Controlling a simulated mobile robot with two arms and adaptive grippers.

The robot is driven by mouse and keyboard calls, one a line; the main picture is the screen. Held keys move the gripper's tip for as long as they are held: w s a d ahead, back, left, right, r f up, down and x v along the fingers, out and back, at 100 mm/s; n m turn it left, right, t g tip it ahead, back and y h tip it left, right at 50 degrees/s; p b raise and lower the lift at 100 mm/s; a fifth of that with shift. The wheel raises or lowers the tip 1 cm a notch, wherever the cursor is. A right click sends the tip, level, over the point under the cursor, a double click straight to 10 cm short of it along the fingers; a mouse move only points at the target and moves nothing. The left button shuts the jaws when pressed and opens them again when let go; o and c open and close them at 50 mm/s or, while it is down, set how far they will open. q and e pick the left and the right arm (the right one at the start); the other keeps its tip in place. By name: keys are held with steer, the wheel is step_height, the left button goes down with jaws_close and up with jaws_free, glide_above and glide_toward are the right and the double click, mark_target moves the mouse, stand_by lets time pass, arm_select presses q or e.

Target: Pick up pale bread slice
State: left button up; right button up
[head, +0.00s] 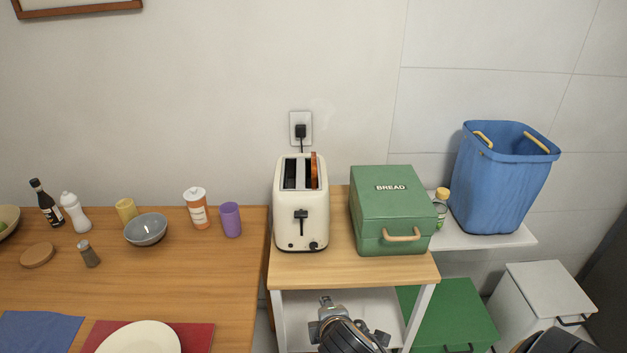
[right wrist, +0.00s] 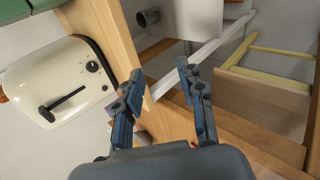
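No pale bread slice can be made out in either view. A brown slice edge (head: 314,170) stands up from the right slot of the cream toaster (head: 314,228). The closed green bread box (head: 385,213), labelled BREAD, stands right of the toaster; its inside is hidden. My right gripper shows in the right wrist view (right wrist: 158,70) with its fingers apart and nothing between them. It is near the wooden stand's edge, with the toaster (right wrist: 60,75) to its left in that view. A dark gripper part (head: 345,332) shows low in the head view. My left gripper is not identifiable in view.
The wooden stand (head: 345,268) holds the toaster and box. A blue basket (head: 503,185) and a small jar (head: 440,203) stand on a white shelf to the right. The table at left (head: 215,275) holds a bowl, cups, bottles and a plate. Green (head: 455,315) and white bins stand below.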

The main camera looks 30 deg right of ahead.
steer(key=w+d+r+n+t+h, duration=0.45)
steer(key=w+r+n, duration=0.5)
steer(key=r, duration=0.25)
steer(key=n+t+h, duration=0.1)
steer(key=n+t, duration=0.2)
steer(key=n, duration=0.4)
glide_toward(314, 170)
steer(key=x, duration=0.5)
steer(key=shift+w+d+r, duration=0.1)
steer(key=shift+w+d, duration=0.05)
steer(key=shift+w, duration=0.2)
steer(key=shift+p+x, duration=0.4)
steer(key=shift+x, duration=2.45)
steer(key=shift+s, duration=0.1)
jaws_close()
